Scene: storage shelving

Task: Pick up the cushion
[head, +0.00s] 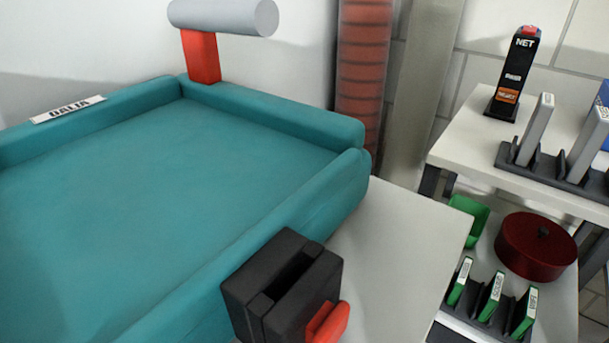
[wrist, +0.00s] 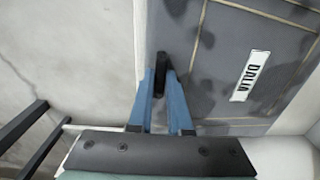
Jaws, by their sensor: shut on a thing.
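In the wrist view my gripper (wrist: 160,75) has two blue fingers that close in on a narrow dark thing (wrist: 162,68). I cannot tell whether this dark thing is part of the cushion. In the head view a large teal padded piece (head: 130,175) with raised soft rims fills the left side. It is the most cushion-like thing in view. A white DALIA label (head: 68,109) lies on its left rim. I cannot make out my gripper in the head view, so its place relative to the teal piece is unclear.
A grey cylinder on a red block (head: 201,57) stands at the teal piece's back corner. A black slotted block (head: 265,295) is at its front edge. Shelves (head: 470,140) with upright cases and a dark red round pot (head: 536,248) stand right. Bare white surface (head: 400,240) lies between.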

